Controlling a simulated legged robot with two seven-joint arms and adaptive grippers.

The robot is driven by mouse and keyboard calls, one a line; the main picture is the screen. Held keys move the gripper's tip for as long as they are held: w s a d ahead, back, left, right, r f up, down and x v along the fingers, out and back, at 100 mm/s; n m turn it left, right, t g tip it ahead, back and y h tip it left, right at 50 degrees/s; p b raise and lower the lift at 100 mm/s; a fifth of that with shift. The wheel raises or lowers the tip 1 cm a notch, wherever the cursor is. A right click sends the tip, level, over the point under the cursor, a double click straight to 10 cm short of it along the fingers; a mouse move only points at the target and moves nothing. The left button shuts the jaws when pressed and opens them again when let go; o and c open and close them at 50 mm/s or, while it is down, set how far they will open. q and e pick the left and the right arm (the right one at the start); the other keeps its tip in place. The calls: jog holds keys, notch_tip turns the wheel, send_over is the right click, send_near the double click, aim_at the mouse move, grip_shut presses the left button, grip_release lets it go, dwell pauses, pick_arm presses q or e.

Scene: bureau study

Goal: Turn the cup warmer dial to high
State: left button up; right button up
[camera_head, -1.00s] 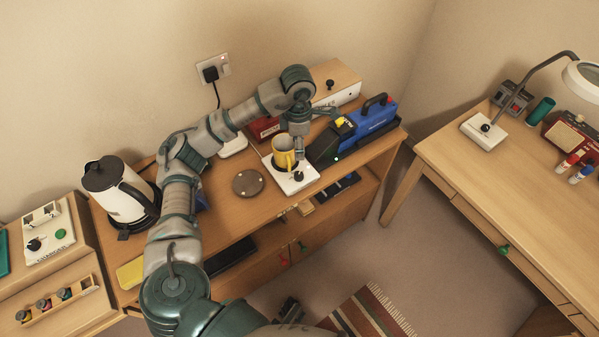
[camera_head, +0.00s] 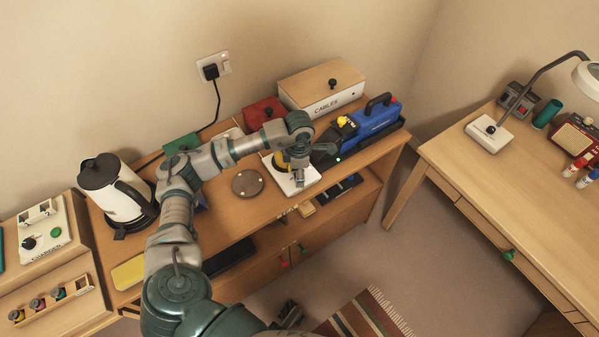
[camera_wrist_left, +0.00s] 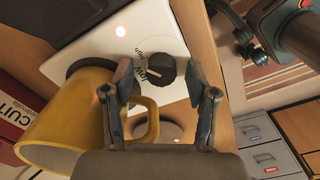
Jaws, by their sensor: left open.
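The white cup warmer (camera_head: 284,184) is on the wooden sideboard, largely hidden by my left arm in the head view. In the left wrist view the warmer (camera_wrist_left: 95,50) shows a lit red lamp and a black dial (camera_wrist_left: 155,69) with a white pointer mark and small lettering, LOW readable. The yellow mug (camera_wrist_left: 62,125) is on the warmer beside my fingers. My left gripper (camera_wrist_left: 160,80) is open, its fingertips on either side of the dial; contact cannot be told. In the head view this gripper (camera_head: 300,178) is over the warmer's front. A dark part, apparently my right gripper (camera_head: 289,313), shows low down.
A cables box (camera_head: 322,88) and a red box (camera_head: 263,112) are behind. A desk (camera_head: 470,185) is at right.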

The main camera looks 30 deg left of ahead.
pick_arm(q)
grip_shut()
jog(key=shift+m, duration=0.6)
grip_release()
jog(key=shift+r, duration=0.15)
notch_tip(320, 180, up, 12)
jog(key=shift+f, duration=0.2)
jog(key=shift+w+a, duration=0.1)
